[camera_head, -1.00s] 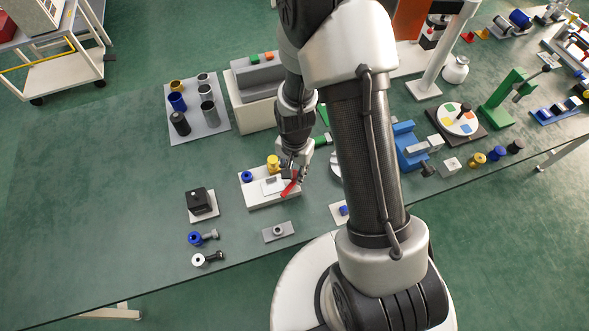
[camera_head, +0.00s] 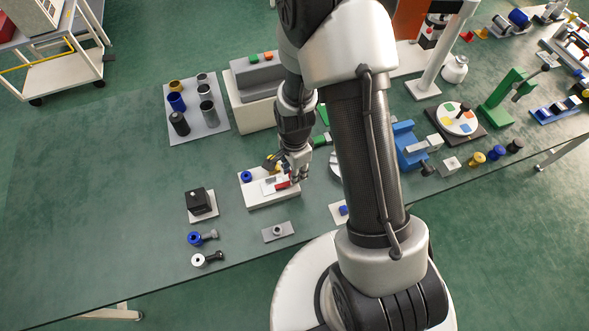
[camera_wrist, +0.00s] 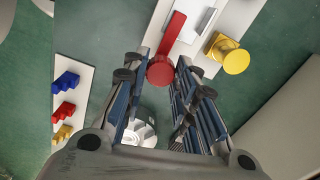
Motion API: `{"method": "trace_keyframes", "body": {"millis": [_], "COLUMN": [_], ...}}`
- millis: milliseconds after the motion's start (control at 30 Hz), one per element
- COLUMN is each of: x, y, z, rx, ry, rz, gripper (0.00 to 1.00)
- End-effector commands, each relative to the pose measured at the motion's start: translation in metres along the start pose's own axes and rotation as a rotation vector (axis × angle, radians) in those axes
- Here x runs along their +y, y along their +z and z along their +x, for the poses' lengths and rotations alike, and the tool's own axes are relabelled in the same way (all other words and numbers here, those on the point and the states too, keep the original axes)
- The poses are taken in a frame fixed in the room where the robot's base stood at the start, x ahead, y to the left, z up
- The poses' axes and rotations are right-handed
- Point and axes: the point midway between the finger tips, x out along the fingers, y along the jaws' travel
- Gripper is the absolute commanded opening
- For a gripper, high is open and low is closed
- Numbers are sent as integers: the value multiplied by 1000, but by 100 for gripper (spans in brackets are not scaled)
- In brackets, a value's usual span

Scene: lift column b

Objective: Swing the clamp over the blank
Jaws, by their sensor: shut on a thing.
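The red clamp (camera_head: 283,185) sits at the right part of a white fixture block (camera_head: 272,199) on the table. In the wrist view its round red end (camera_wrist: 160,71) lies between my fingertips, and its bar (camera_wrist: 173,34) runs away from me. My gripper (camera_head: 296,174) is shut on this round end; the fingertips also show in the wrist view (camera_wrist: 162,63). The blank appears to be the pale plate (camera_wrist: 196,27) on the block. The clamp bar lies beside the plate's edge; I cannot tell whether its tip overlaps it.
A yellow knob (camera_wrist: 236,60) stands on the block next to the plate, partly behind my gripper in the head view. A blue knob (camera_head: 246,176) stands at the block's left end. A grey box (camera_head: 257,80) is behind.

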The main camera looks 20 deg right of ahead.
Motion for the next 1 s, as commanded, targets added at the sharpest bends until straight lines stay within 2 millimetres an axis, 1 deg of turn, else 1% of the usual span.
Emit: {"method": "trace_keyframes", "body": {"millis": [400,433,700,1000], "x": [0,0,0,0], "y": [0,0,0,0], "z": [0,0,0,0], "rx": [0,0,0,0], "ry": [1,1,0,0], "rz": [9,9,7,7], "gripper": [2,27,45,46]}}
